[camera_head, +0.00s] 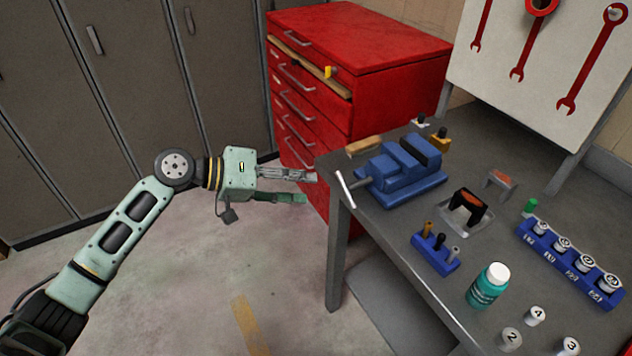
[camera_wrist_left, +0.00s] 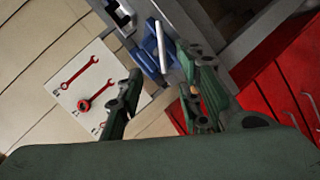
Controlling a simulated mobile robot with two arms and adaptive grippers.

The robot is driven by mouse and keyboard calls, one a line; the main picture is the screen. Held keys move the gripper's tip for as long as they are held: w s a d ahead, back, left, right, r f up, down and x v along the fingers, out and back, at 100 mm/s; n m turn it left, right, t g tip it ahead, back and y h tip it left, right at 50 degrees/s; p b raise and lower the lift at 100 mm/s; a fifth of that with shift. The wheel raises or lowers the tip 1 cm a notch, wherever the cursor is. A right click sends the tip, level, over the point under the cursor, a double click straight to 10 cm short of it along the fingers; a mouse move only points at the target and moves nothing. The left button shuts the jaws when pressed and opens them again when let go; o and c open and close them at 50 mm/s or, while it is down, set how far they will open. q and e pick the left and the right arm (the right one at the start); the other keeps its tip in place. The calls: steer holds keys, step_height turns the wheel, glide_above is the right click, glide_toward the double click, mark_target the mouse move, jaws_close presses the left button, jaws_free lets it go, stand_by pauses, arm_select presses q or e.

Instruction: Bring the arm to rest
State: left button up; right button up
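My left arm (camera_head: 118,230), pale green with black joints, reaches in from the lower left of the head view. Its gripper (camera_head: 311,188) points right, above the floor, just left of the workbench's near left corner and in front of the red drawer cabinet. Its two fingers are apart with nothing between them. In the left wrist view the same gripper (camera_wrist_left: 158,75) shows its dark green fingers spread and empty. My right gripper does not show in either view.
The grey workbench (camera_head: 392,240) bears a blue vise (camera_head: 402,172), a teal bottle (camera_head: 488,286), a blue socket rack (camera_head: 570,262) and small tools. A red drawer cabinet (camera_head: 375,45) stands behind, its top drawer slightly open. Grey lockers (camera_head: 130,75) line the left. Floor (camera_head: 220,290) below the arm is clear.

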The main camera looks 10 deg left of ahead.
arm_select(q)
steer(key=shift+s+a+r, duration=0.1)
steer(key=shift+a, duration=0.1)
stand_by(0.3)
